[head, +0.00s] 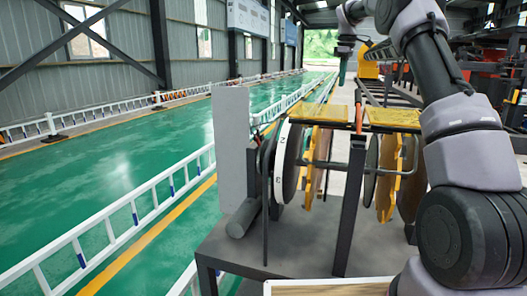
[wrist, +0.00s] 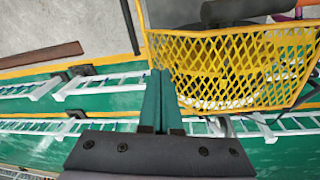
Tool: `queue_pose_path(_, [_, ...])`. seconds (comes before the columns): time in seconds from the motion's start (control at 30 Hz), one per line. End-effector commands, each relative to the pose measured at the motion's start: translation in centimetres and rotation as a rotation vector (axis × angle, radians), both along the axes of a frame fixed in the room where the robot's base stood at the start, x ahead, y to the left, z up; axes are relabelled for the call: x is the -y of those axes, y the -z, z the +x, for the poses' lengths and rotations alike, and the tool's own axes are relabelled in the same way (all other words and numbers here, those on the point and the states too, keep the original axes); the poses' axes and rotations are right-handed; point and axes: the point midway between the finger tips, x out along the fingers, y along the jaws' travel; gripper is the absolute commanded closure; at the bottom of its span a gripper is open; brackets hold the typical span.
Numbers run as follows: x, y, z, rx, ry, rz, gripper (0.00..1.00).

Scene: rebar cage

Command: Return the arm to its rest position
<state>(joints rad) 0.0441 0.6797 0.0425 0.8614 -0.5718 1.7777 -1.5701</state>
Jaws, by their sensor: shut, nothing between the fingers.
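My arm (head: 440,75) rises on the right of the head view, bends over at the top and reaches away from me. My gripper (head: 342,80) hangs from its far end, small, with teal fingers pointing down, above and beyond the machine. In the wrist view my gripper (wrist: 160,73) shows its two green fingers side by side, shut with nothing between them.
A machine with discs and yellow top plates (head: 395,117) stands on a grey table (head: 310,245) close ahead. A grey upright panel (head: 231,135) is at its left. White railings (head: 150,195) edge the green floor. The wrist view shows a yellow mesh guard (wrist: 235,70) right beside the fingers.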

Motion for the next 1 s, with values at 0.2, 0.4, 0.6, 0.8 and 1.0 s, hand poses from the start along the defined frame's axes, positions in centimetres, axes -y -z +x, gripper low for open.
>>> queue_pose_path(0.2, [-1.4, -6.2, -7.6, 0.082, 0.206, 0.058, 1.00])
queue_pose_path(0.4, [-2.7, -9.2, -15.8, 0.150, 0.419, 0.141, 1.00])
queue_pose_path(0.6, [-3.7, -9.9, -24.8, 0.210, 0.640, 0.248, 1.00])
queue_pose_path(0.8, [-4.4, -8.0, -33.7, 0.255, 0.871, 0.378, 1.00])
queue_pose_path(1.0, [-5.0, -4.0, -41.6, 0.281, 1.094, 0.522, 1.00])
